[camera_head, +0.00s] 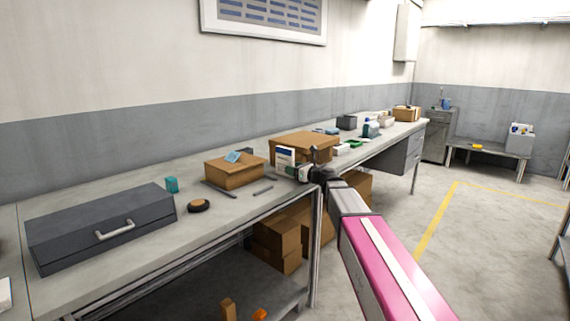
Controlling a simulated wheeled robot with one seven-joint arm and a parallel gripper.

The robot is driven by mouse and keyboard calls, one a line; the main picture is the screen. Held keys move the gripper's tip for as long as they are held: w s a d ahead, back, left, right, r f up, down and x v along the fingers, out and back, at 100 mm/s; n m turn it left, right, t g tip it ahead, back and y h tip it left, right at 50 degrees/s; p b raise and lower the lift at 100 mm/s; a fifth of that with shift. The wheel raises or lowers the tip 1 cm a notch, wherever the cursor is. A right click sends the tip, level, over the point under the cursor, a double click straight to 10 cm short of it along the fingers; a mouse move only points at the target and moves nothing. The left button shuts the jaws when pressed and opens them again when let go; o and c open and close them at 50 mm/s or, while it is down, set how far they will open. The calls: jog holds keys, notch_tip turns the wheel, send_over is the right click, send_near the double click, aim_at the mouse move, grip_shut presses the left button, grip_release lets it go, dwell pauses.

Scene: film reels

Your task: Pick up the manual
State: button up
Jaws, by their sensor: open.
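A small upright white item with blue and green print (285,157) stands on the long workbench (145,247), beside a cardboard box; it looks like a manual or a thin carton, and I cannot tell which. My gripper (303,173) is just to its right, near the bench's front edge, at the end of my pink and white arm. The gripper is small and dark here, open, with nothing seen between its fingers. It overlaps the item's lower right in the picture; I cannot tell whether they touch. A white flat thing (4,294) is cut off at the left edge.
A grey toolbox (100,228), a teal cup (172,184), a dark round reel (198,206), an open cardboard box (236,172) and a larger carton (304,144) stand on the bench. More boxes (277,236) sit below. Open floor (480,240) lies at right.

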aim_at(285, 162)
jog(key=x, duration=0.3)
jog(key=shift+w+a, duration=0.25)
jog(key=shift+w, duration=0.05)
grip_shut()
